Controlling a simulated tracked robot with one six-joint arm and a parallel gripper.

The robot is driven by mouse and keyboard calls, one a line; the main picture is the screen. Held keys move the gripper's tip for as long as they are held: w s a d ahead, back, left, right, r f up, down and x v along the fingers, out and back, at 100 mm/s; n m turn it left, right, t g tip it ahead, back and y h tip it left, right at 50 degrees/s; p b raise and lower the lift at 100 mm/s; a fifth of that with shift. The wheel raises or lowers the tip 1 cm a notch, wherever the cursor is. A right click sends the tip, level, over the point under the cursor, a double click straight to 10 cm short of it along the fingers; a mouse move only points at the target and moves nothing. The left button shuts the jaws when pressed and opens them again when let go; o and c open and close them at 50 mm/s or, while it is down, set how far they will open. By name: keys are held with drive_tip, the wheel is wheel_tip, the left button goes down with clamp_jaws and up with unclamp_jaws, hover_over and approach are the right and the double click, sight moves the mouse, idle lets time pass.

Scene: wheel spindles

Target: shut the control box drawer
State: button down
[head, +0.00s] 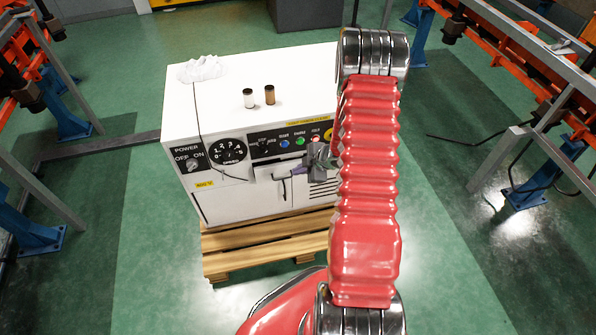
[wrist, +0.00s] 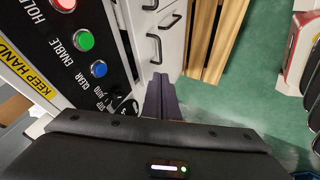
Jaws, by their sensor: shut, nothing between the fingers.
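The white control box (head: 215,95) stands on a wooden pallet, its dark control panel facing me. White drawer fronts (wrist: 145,30) with black handles (wrist: 153,47) show below the panel in the wrist view. In the head view a white drawer front (head: 263,173) is partly hidden behind my gripper (head: 284,176). I cannot tell clearly how far it stands out. My gripper is in front of the box, below the buttons. Its purple-grey fingers (wrist: 160,85) are shut and empty, pointing towards the drawer fronts. I cannot tell whether they touch one.
Two small cylinders, one white-and-dark (head: 249,98) and one brown (head: 270,95), and a white lump (head: 199,69) with a dark cord lie on the box top. The pallet (head: 265,245) juts out below. Orange-and-blue frames flank both sides; green floor lies free between.

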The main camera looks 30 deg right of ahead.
drive_tip(key=c, duration=2.3)
unclamp_jaws()
drive_tip(key=shift+w+d+r, duration=0.1)
drive_tip(key=shift+r, duration=0.05)
drive_tip(key=o, duration=0.4)
wheel_tip(320, 180, up, 7)
drive_tip(key=w+d+m+h, duration=0.1)
drive_tip(key=w, duration=0.1)
drive_tip(key=shift+w+f+h, duration=0.2)
drive_tip(key=shift+h, duration=0.2)
wheel_tip(320, 180, up, 16)
drive_tip(key=a+r+m+h, duration=0.1)
drive_tip(key=a+m+h, duration=0.1)
drive_tip(key=m+h, duration=0.2)
drive_tip(key=s+a+r+m, duration=0.2)
drive_tip(key=s+a+r, duration=0.1)
drive_tip(key=r, duration=0.3)
drive_tip(key=s+a+r+m, duration=0.2)
drive_tip(key=s+a+r, duration=0.2)
drive_tip(key=r, duration=0.2)
drive_tip(key=s+a+r+m+y, duration=0.1)
drive_tip(key=s+a+r+m, duration=0.1)
drive_tip(key=s+a, duration=0.6)
drive_tip(key=s+a+r+m+g+y, duration=0.1)
drive_tip(key=s+a+r+y, duration=0.1)
drive_tip(key=s+a, duration=0.7)
drive_tip(key=shift+s+r+m, duration=0.4)
drive_tip(key=shift+s+r, duration=0.35)
drive_tip(key=shift+s, duration=0.45)
drive_tip(key=shift+s, duration=0.15)
